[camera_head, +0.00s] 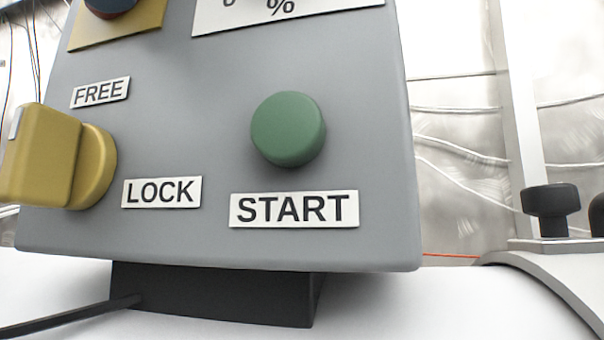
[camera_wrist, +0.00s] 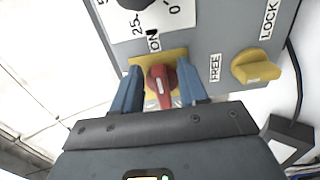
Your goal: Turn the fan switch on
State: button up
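The red fan switch (camera_wrist: 160,76) sits on a yellow plate (camera_wrist: 178,55) on the grey control box, with an ON label (camera_wrist: 154,41) just above it in the wrist view. A white line runs along its handle. My gripper (camera_wrist: 161,88) has its two blue fingers on either side of the switch, with gaps visible between fingers and switch. Whether either finger touches it I cannot tell. In the head view only the lower part of the yellow plate (camera_head: 135,24) shows at the top left edge; the switch is mostly cut off.
A yellow knob (camera_head: 45,160) with FREE and LOCK labels projects from the box near the switch. A green START button (camera_head: 288,130) is farther right. A dark cable (camera_head: 70,316) runs by the box's foot. Black knobs (camera_head: 552,208) stand at the right.

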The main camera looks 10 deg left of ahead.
jog(key=s+b, duration=0.1)
jog(key=s, duration=0.6)
jog(key=shift+s+a, duration=0.3)
jog(key=shift+s, duration=0.1)
dwell(0.3)
